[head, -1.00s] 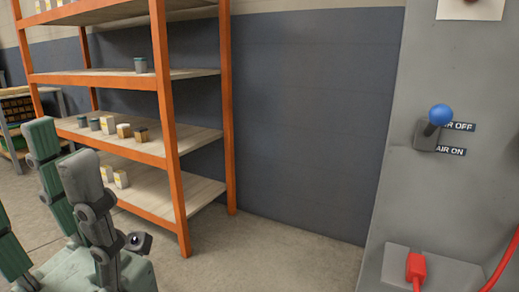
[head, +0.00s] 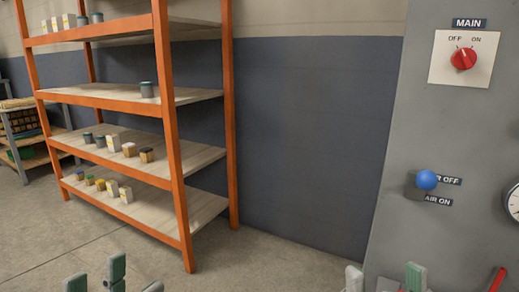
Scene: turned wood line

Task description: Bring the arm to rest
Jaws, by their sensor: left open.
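My left gripper (head: 96,277) shows at the bottom left edge of the head view. Only the tips of its green and grey fingers are in the picture. They are open, with bare floor behind them, and nothing shows between them. The tops of my right gripper's grey and green parts (head: 385,280) show at the bottom edge, right of the middle, in front of the grey cabinet's lower part. Most of both arms is below the picture, and I cannot tell whether the right gripper is open.
An orange shelf rack (head: 175,150) with small cans and boxes stands at the left. A grey cabinet (head: 400,130) at the right has a red MAIN switch (head: 463,59) and a blue-knobbed air lever (head: 426,180). Free floor (head: 255,262) lies between them.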

